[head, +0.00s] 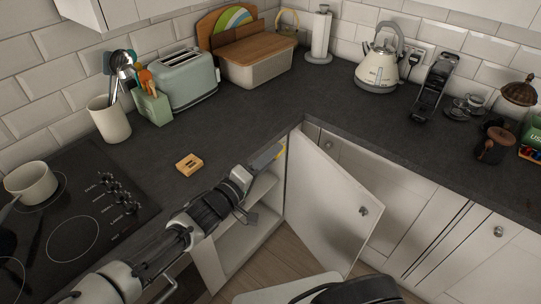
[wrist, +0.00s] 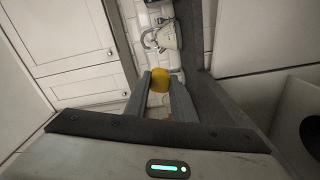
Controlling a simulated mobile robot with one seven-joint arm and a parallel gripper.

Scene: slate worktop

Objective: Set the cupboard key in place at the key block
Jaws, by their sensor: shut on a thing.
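My gripper (head: 272,156) is at the end of the arm, over the opening of the corner cupboard by the worktop edge. It is shut on a yellow thing, seemingly the cupboard key (wrist: 160,79), which shows between the fingertips in the wrist view. Only its rounded yellow part shows; the rest is hidden. In the head view just a sliver of yellow shows at the fingertips. A small light wooden block with dark marks, likely the key block (head: 189,164), lies on the worktop to the left of my gripper, well apart from it.
A white cupboard door (head: 325,205) stands open beside my gripper. The hob (head: 75,225) with a pot (head: 32,183) is at left. A utensil crock (head: 109,120), green toaster (head: 187,78) and kettle (head: 379,65) stand along the wall. The worktop around the block is clear.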

